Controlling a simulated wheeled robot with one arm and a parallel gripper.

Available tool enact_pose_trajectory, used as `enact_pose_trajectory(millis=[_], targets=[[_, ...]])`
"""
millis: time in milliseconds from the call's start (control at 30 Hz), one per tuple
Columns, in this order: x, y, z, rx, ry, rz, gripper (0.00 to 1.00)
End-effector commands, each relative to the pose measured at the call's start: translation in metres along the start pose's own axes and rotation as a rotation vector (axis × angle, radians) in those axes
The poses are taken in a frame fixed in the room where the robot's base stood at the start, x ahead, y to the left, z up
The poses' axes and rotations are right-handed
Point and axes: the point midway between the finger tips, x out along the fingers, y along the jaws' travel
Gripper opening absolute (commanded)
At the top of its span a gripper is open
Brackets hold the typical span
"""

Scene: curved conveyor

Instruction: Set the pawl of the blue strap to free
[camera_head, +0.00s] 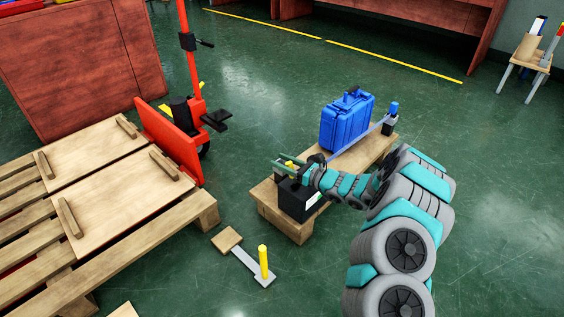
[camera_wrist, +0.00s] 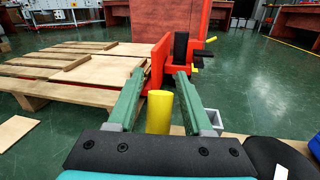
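A blue case (camera_head: 346,122) stands on a low wooden bench (camera_head: 262,197). The blue strap (camera_head: 352,140) runs along the bench past the case, from a small post with a blue top (camera_head: 393,110) at the far end towards a black box (camera_head: 298,198) at the near end. My gripper (camera_head: 279,167) is over the black box, with its green fingers apart. In the wrist view a yellow upright handle (camera_wrist: 159,112) stands between the open fingers (camera_wrist: 159,80); contact cannot be told. The pawl itself cannot be made out, and my wrist hides part of the box.
A pallet with boards (camera_head: 120,190) and a red lift truck (camera_head: 180,140) stand to the left. A grey floor pedal bar (camera_head: 248,262) with a yellow post (camera_head: 263,260) lies in front of the bench. Green floor is free behind the bench.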

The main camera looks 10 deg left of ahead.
Motion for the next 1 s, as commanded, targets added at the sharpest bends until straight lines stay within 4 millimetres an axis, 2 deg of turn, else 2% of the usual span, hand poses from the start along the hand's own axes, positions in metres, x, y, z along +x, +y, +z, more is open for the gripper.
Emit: enact_pose_trajectory(millis=[33,433,1000], targets=[[-0.0001,0.0000,0.0001,0.000,0.000,0.000,0.44],[-0.0002,0.0000,0.0001,0.000,0.000,0.000,0.00],[-0.0001,0.0002,0.0000,0.000,0.000,0.001,0.00]])
